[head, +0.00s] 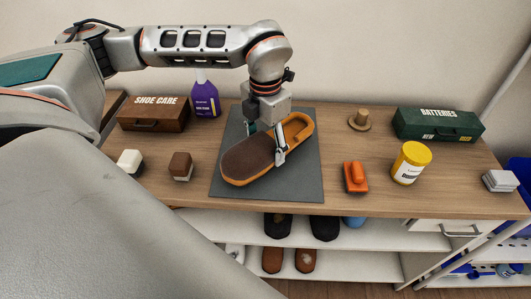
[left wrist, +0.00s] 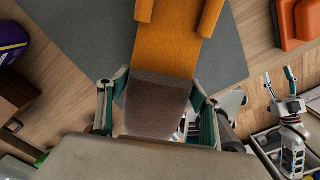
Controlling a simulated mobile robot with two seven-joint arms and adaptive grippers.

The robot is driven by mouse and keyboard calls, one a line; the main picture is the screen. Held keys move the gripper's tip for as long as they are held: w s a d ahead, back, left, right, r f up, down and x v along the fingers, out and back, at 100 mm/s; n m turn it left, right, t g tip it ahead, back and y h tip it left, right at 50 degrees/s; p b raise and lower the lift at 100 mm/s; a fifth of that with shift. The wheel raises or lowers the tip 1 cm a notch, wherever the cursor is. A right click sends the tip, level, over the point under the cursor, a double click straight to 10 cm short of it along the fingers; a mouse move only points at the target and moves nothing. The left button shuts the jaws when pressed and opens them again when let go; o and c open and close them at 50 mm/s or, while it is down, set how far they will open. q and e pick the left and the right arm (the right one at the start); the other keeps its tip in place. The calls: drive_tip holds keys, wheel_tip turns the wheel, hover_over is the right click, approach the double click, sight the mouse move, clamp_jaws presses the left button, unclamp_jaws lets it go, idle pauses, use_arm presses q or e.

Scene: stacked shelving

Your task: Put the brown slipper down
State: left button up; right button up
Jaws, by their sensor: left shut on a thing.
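The brown slipper (head: 252,160) has a dark brown upper and an orange-tan insole and heel. It lies slantwise over the grey mat (head: 305,185), toe to the lower left. I cannot tell whether its sole touches the mat. My left gripper (head: 267,142) reaches down from above and is shut on the slipper near its middle. In the left wrist view the slipper's upper (left wrist: 155,103) sits between the two fingers. My right gripper (left wrist: 279,82) shows only in the left wrist view, at the right, with its fingers apart and empty.
A purple bottle (head: 205,100) and a shoe care box (head: 153,114) stand at the back left. An orange brush (head: 355,177), a yellow-lidded tub (head: 410,164) and a green batteries box (head: 438,124) stand right of the mat.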

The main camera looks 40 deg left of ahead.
use_arm(q)
drive_tip(key=shift+f, duration=1.65)
drive_tip(key=shift+f, duration=0.15)
drive_tip(key=o, duration=1.2)
